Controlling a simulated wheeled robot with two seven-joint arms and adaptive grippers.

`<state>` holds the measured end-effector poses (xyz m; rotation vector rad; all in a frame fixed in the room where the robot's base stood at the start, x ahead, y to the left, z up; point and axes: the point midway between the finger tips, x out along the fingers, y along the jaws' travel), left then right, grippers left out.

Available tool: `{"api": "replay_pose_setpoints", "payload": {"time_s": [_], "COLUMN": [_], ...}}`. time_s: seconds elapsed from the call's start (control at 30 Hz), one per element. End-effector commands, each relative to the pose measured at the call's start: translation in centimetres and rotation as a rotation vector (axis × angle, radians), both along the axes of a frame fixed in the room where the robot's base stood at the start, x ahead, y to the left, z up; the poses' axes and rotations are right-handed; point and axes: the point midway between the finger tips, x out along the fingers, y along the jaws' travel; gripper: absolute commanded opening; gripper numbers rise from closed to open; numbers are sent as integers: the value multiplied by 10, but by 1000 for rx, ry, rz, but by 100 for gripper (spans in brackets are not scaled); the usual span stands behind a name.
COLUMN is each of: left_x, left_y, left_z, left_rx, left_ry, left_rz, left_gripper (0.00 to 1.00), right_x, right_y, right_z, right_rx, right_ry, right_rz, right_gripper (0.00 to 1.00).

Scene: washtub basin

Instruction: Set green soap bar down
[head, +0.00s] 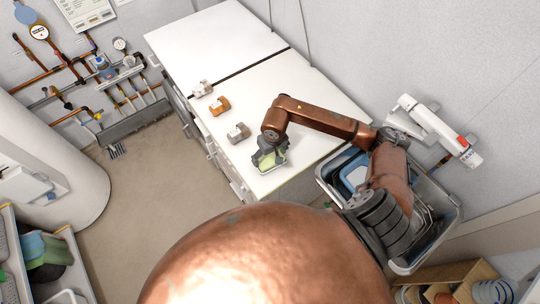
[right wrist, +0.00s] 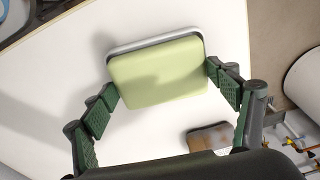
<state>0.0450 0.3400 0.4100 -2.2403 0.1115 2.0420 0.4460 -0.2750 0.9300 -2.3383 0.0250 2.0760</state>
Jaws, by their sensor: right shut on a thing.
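The pale green soap bar (right wrist: 158,75) is between the fingers of my right gripper (right wrist: 165,92), which is shut on its two sides. A grey and white rim shows along the bar's far edge; I cannot tell if it is part of the bar. In the head view the right gripper (head: 268,154) holds the soap bar (head: 273,164) over the near part of the white countertop (head: 300,92). The gripper hides part of the bar. I cannot tell whether the bar touches the counter. My left gripper is not in view.
A pale block (head: 202,88), an orange-brown block (head: 219,106) and a grey block (head: 238,132) stand along the counter's left edge. A grey basin (head: 450,212) holding blue items is at the right. The counter behind the blocks is clear.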

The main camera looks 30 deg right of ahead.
Motion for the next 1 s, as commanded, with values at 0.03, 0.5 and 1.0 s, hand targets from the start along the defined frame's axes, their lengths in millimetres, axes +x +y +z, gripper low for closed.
{"api": "replay_pose_setpoints", "payload": {"time_s": [0.03,0.5,1.0], "left_x": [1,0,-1], "left_y": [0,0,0], "left_z": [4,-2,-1], "left_rx": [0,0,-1], "left_ry": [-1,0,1], "left_rz": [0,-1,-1], "left_gripper": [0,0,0], "right_x": [0,0,0], "right_y": [1,0,0], "right_z": [-2,-11,-9], "right_rx": [3,-1,0], "right_ry": [0,-1,-2], "right_rz": [-2,0,0], "right_gripper": [45,81,98]}}
